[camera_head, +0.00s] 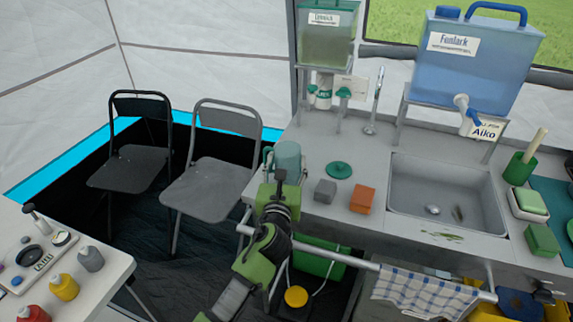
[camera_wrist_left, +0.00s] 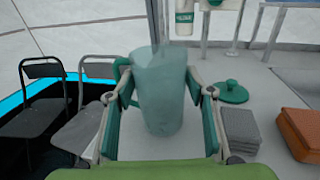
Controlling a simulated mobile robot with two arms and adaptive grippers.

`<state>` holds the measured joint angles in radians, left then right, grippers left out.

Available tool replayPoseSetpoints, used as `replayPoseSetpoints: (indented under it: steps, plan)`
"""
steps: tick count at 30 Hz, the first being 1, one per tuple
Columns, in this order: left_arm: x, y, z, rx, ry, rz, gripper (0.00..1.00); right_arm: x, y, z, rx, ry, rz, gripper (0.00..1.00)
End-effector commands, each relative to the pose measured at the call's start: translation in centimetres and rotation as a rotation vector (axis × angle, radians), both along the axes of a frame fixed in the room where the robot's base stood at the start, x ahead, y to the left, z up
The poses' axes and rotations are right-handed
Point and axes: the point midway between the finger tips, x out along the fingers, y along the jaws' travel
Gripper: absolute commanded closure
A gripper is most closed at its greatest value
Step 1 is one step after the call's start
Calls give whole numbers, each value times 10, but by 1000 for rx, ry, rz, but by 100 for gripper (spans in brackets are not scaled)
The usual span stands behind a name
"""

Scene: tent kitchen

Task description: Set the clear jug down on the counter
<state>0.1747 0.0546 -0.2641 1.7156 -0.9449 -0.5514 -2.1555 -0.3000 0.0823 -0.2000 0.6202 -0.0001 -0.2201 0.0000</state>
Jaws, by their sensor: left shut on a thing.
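The clear jug (camera_head: 287,157) is a bluish translucent vessel at the left end of the counter (camera_head: 330,155) in the head view. It stands upright between the fingers of my left gripper (camera_head: 280,178), which is shut on it. In the left wrist view the jug (camera_wrist_left: 160,95) fills the space between the green finger pads of my left gripper (camera_wrist_left: 160,105), with a green handle at its left. The jug is at or just above the counter near its left edge; I cannot tell whether its base touches. My right gripper is not in view.
A green lid (camera_head: 339,170), a grey block (camera_head: 325,191) and an orange block (camera_head: 362,199) lie right of the jug. The sink (camera_head: 440,188) is farther right. A metal rail (camera_head: 340,258) runs along the counter's front. Two folding chairs (camera_head: 212,185) stand left.

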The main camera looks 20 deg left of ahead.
Motion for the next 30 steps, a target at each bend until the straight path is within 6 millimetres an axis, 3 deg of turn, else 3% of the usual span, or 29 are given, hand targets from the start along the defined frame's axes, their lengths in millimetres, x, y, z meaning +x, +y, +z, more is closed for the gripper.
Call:
replayPoseSetpoints:
  steps: [2,3,5,19,30]
  plan:
    - [0,0,-1,1,-2,0,78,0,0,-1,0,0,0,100]
    - [0,0,-3,1,0,0,49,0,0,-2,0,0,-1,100]
    - [0,0,-2,1,0,0,34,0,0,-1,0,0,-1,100]
    - [-7,-1,0,1,1,0,34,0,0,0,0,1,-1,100]
    - [-79,-15,-1,1,2,-1,34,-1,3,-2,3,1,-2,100]
